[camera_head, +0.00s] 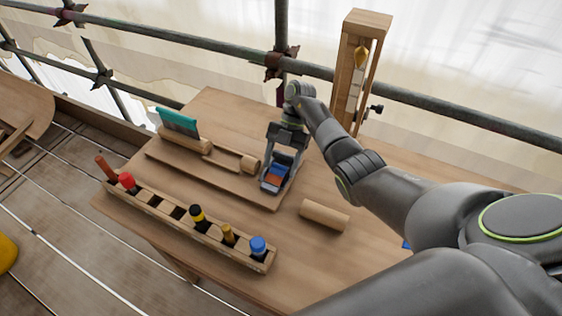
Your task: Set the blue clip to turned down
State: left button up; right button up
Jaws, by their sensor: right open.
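The blue clip, a small blue piece with an orange part (275,178), sits at the near right end of a low wooden board (222,178) on the table. My right gripper (281,176) points down over it, open, with its fingers around the clip. Whether the fingers touch it, I cannot tell. The gripper hides part of the clip, and which way the clip is turned is too small to tell. My left gripper is not in view.
A wooden rack (178,212) with several coloured-top tools runs along the table's front edge. A loose wooden cylinder (324,215) lies right of the board. A teal-bladed piece (178,123) stands at the board's far left. A tall wooden frame (345,75) stands behind.

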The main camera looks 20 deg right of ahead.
jog(key=p+v, duration=0.2)
jog(key=v, duration=0.4)
jog(key=shift+r, duration=0.1)
jog(key=shift+w+d+r+p, duration=0.3)
jog(key=shift+d+r+p, duration=0.05)
jog(key=shift+r, duration=0.15)
jog(key=shift+d, duration=0.1)
